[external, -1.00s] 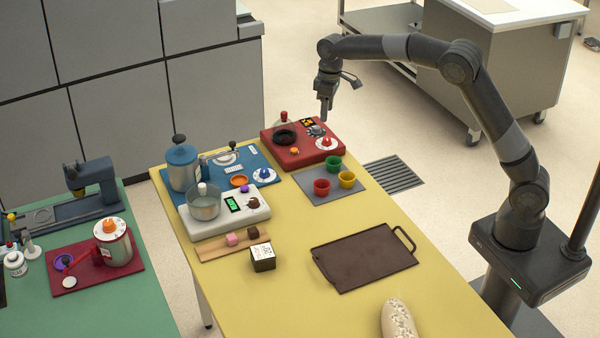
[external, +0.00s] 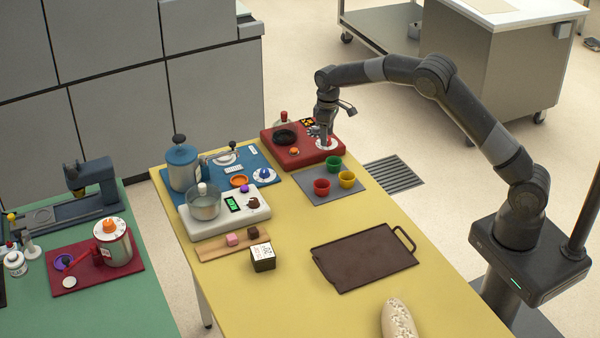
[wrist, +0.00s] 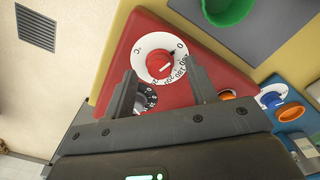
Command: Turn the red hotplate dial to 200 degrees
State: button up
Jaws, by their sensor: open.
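The red hotplate (external: 285,157) stands at the far end of the yellow table. Its red dial (wrist: 159,64) sits in a white numbered ring (wrist: 146,45), with a 0 at the ring's upper right. A short white mark shows on the dial; its exact reading is too small to tell. My gripper (external: 327,141) is low over the dial from above. In the wrist view my gripper (wrist: 163,82) is open, one finger on each side, with the dial between and slightly beyond the tips. I cannot tell whether the fingers touch it.
A dark numbered dial (wrist: 147,101) lies close to the left finger, partly hidden. An orange knob (external: 294,152) sits on the hotplate's front. A grey mat (external: 318,192) with red, green and yellow cups is nearby. A blue panel (external: 262,180) stands to the left.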

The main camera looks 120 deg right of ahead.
jog(key=shift+f, duration=0.5)
jog(key=c, duration=1)
jog(key=shift+o, duration=0.2)
